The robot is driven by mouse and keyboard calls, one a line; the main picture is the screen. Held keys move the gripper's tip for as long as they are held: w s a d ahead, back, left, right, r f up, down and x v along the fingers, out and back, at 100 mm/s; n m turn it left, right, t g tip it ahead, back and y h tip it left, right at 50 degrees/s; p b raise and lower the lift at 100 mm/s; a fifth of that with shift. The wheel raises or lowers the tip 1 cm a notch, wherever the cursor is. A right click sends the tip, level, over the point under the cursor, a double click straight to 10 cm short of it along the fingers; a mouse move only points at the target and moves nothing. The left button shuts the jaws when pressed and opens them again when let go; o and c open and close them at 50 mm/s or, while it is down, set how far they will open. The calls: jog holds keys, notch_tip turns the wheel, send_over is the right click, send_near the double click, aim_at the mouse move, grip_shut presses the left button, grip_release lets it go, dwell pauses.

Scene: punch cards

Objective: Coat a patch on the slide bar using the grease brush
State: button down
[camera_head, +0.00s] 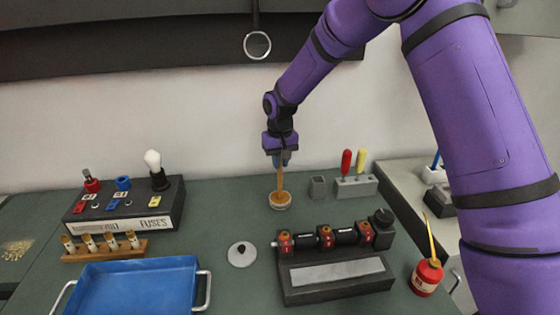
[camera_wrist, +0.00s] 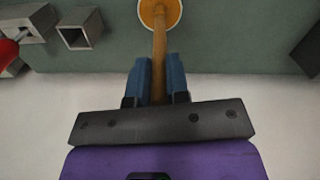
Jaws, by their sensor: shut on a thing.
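My gripper (camera_head: 280,158) points down at the back of the bench, its blue fingers shut on the wooden handle of the grease brush (camera_head: 280,182). The handle also shows between the fingers in the wrist view (camera_wrist: 159,50). The brush's lower end reaches into a small round pot (camera_head: 280,205) with orange-brown content, also at the top of the wrist view (camera_wrist: 160,12). The bristles are hidden, and I cannot tell how deep they sit. A black device (camera_head: 335,290) stands front right of the pot, with a flat pale strip (camera_head: 340,272), perhaps the slide bar, below red-and-black rollers.
A white lidlike disc (camera_head: 242,255) lies left of the device. A grey square cup (camera_head: 318,187) and a screwdriver block (camera_head: 356,187) stand right of the pot. A red oil can (camera_head: 426,277) is at right, a blue tray (camera_head: 135,290) at front left, a fuse box (camera_head: 125,208) behind.

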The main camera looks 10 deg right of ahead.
jog(key=shift+r, duration=3.45)
